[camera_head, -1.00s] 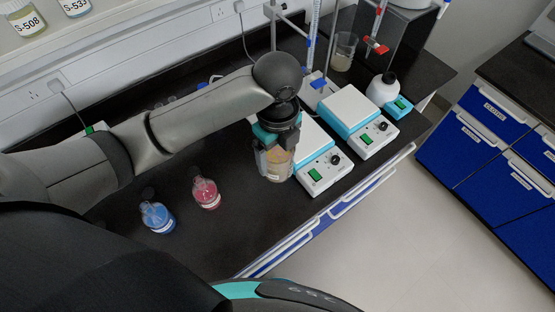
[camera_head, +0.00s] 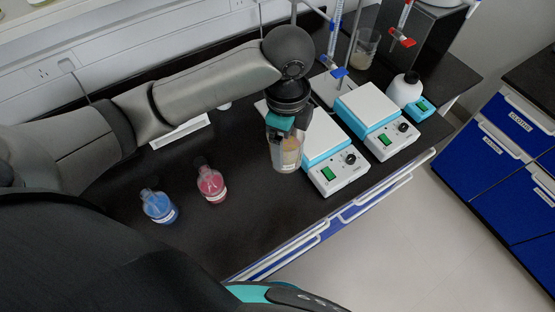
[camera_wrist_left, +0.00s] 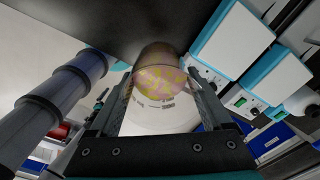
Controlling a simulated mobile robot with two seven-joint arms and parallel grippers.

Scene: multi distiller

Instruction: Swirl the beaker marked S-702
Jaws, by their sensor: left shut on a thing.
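A clear glass beaker (camera_head: 288,157) with yellowish-tan contents is at the middle of the head view, in front of the black bench. In the left wrist view the beaker (camera_wrist_left: 160,85) stands between the fingers, and its white markings are too small to read. My left gripper (camera_head: 281,128) is shut on the beaker, coming from above in the head view. Its fingers (camera_wrist_left: 160,103) lie on both sides of the glass. I cannot tell whether the beaker's base touches the bench. My right gripper is not in view.
Two white-and-blue hotplates (camera_head: 333,165) (camera_head: 375,122) stand just right of the beaker. A blue bottle (camera_head: 159,207) and a red bottle (camera_head: 211,186) stand to its left. Another beaker (camera_head: 364,50), a burette stand (camera_head: 325,88) and a white flask (camera_head: 405,88) are behind. The bench front is clear.

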